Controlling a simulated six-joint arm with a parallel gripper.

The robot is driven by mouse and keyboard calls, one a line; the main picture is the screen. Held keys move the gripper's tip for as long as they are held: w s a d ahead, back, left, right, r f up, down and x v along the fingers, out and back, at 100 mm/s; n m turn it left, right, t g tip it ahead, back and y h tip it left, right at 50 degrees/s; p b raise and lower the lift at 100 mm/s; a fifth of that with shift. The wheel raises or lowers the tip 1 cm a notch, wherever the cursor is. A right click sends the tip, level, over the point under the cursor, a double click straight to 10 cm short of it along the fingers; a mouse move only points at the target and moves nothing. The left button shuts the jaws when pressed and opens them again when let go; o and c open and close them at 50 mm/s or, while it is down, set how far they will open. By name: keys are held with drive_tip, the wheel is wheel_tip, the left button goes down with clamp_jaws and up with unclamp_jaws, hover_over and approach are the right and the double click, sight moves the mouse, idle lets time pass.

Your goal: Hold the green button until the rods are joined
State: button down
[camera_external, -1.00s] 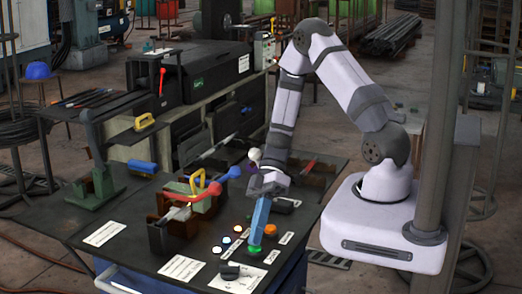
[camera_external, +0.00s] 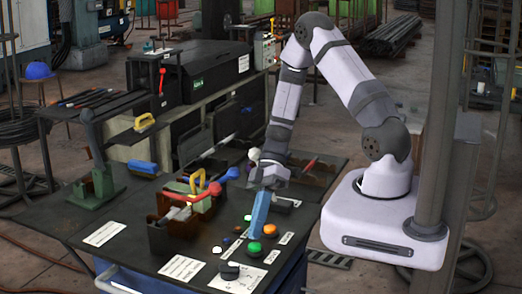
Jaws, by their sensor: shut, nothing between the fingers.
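The green button (camera_external: 254,248) sits on the front right of the dark bench, beside an orange button (camera_external: 269,230). My gripper (camera_external: 257,236) points down with its blue fingers shut and empty. Its tips are just above or at the back edge of the green button; I cannot tell whether they touch. Most of the button's top shows. Grey rod-like pieces (camera_external: 180,213) lie in a brown holder under red-handled clamps (camera_external: 190,192). They are too small to tell whether they are joined.
White labels (camera_external: 105,234) lie on the bench. A black machine (camera_external: 210,75) is behind.

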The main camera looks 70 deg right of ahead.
drive_tip(key=shift+r, duration=0.15)
drive_tip(key=shift+r+p, duration=1.5)
drive_tip(key=shift+r, duration=0.9)
